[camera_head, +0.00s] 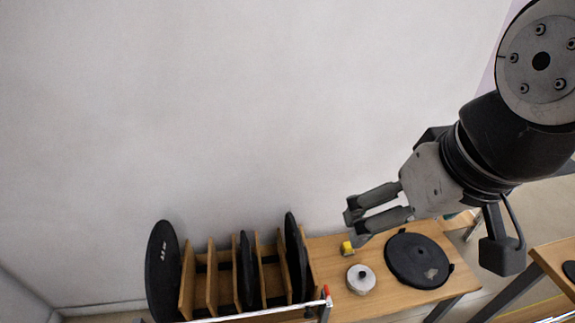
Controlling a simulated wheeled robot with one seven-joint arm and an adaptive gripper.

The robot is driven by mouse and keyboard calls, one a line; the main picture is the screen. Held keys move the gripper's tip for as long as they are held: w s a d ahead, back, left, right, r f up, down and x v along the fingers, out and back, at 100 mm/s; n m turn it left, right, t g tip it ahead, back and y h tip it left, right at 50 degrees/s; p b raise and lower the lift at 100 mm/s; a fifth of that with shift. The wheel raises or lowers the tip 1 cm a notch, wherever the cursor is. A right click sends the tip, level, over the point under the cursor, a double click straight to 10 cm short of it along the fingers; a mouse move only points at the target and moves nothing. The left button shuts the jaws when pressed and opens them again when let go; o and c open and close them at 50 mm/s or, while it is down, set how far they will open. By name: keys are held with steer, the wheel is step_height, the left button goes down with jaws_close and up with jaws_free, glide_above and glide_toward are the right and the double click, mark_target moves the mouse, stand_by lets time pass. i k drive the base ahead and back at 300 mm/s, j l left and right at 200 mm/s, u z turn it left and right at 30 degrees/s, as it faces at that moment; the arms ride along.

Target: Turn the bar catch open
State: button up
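A wooden rack (213,272) with upright dividers stands at the lower middle. A thin pale bar (262,313) runs along its front edge, with a small red-tipped piece (326,291) at its right end. This looks like the bar catch, but it is too small to tell its exact position. My gripper (355,226) is above and to the right of the red-tipped piece, apart from it, with its fingers pointing left. Nothing shows between the fingers, and the fingertips look close together. Whether they meet is unclear.
Black discs stand in the rack, including one at its left end (162,270). On the wooden table (405,301) lie a black round pad (418,260), a white round item (361,279) and a small yellow item (347,248). A pale wall (230,110) is behind.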

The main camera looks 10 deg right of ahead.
mark_target(326, 292)
steer(key=k, duration=0.55)
steer(key=j+z, duration=0.25)
steer(key=j, duration=0.25)
steer(key=k+j+z, duration=0.1)
steer(key=j+z, duration=0.15)
steer(key=j, duration=0.3)
steer(key=i+j+z, duration=0.1)
